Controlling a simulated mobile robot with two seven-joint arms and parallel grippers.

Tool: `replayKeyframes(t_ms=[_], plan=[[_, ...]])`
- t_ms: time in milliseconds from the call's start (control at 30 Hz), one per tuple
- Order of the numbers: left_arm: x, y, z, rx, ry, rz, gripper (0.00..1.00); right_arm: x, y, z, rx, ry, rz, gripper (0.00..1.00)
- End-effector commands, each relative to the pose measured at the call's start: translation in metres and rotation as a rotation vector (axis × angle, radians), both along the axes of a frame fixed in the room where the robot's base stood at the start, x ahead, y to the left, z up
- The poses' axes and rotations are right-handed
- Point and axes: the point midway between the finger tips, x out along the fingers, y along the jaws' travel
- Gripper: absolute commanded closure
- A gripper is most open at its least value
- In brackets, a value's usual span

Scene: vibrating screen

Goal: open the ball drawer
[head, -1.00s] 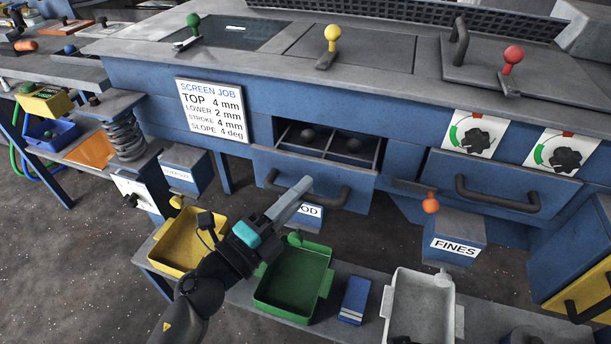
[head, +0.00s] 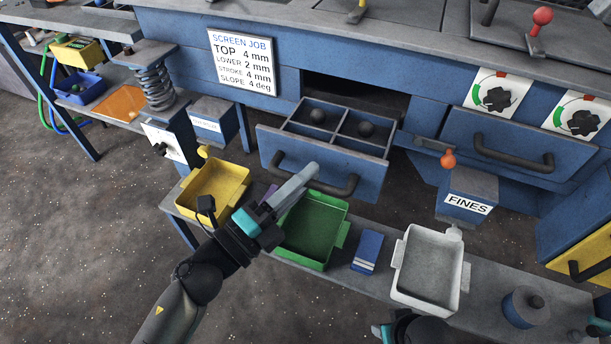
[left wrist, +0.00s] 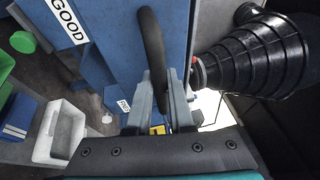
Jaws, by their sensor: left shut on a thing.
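My left gripper (head: 312,172) is shut on the handle. In the left wrist view, the handle (left wrist: 152,50) runs between the fingers (left wrist: 160,92). Dark and teal parts at the bottom edge of the head view seem to be my right gripper (head: 400,330); its fingers cannot be made out.
Below the drawer stand a yellow tray (head: 243,172), a green tray (head: 313,238), a blue block (head: 367,251) and a white tray (head: 458,285) on a low bench. A closed drawer (head: 510,140) is to the right, above a FINES box (head: 475,184).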

Motion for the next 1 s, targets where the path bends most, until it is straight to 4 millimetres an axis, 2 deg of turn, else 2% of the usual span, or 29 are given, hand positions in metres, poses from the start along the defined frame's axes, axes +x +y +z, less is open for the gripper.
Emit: replayKeyframes(t_ms=[33, 67, 300, 767, 1000], plan=[[-0.002, 0.0, -0.002, 0.002, 0.004, -0.006, 1.0, 0.0, 0.0, 0.0, 0.0, -0.001, 0.0, 0.5], [-0.002, 0.0, -0.002, 0.003, 0.005, -0.006, 0.77, 0.0, 0.0, 0.0, 0.0, -0.001, 0.0, 0.5], [-0.002, 0.0, -0.001, 0.002, 0.003, -0.004, 0.5, 0.001, 0.0, 0.0, 0.001, -0.003, 0.0, 0.5], [-0.002, 0.001, -0.001, 0.0, 0.003, -0.002, 0.5, 0.001, 0.0, 0.001, 0.001, -0.003, -0.001, 0.5], [-0.022, 0.018, -0.007, 0.003, 0.006, -0.001, 0.5, 0.002, 0.0, 0.001, 0.0, -0.003, -0.001, 0.5]])
